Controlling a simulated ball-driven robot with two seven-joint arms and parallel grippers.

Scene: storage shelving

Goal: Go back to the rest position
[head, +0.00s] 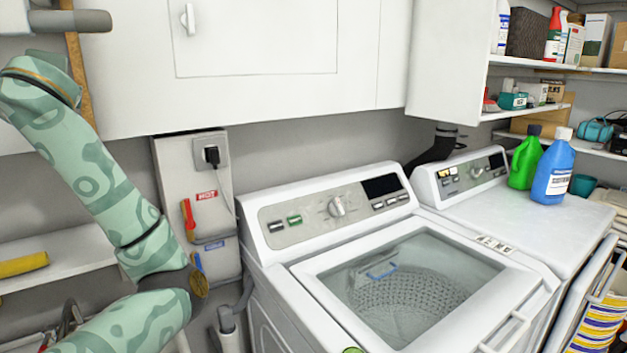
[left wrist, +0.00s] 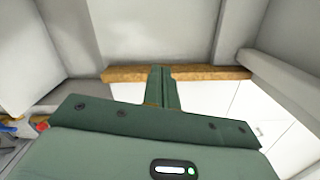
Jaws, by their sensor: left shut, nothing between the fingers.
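My left gripper (left wrist: 161,72) shows in the left wrist view, its two green fingers together with nothing between them. The fingers point toward a brown wooden strip (left wrist: 120,74) and pale wall surfaces; I cannot tell how far away these are. In the head view my left arm is bent at the left side, in front of the wall and shelf; its gripper is outside that view. My right gripper is not in view.
A washer (head: 348,208) with a glass lid stands in the middle, a second machine (head: 520,216) to its right. Green (head: 525,160) and blue (head: 553,172) bottles stand on the latter. White cabinets (head: 255,60) hang above. A shelf (head: 60,258) lies behind my left arm.

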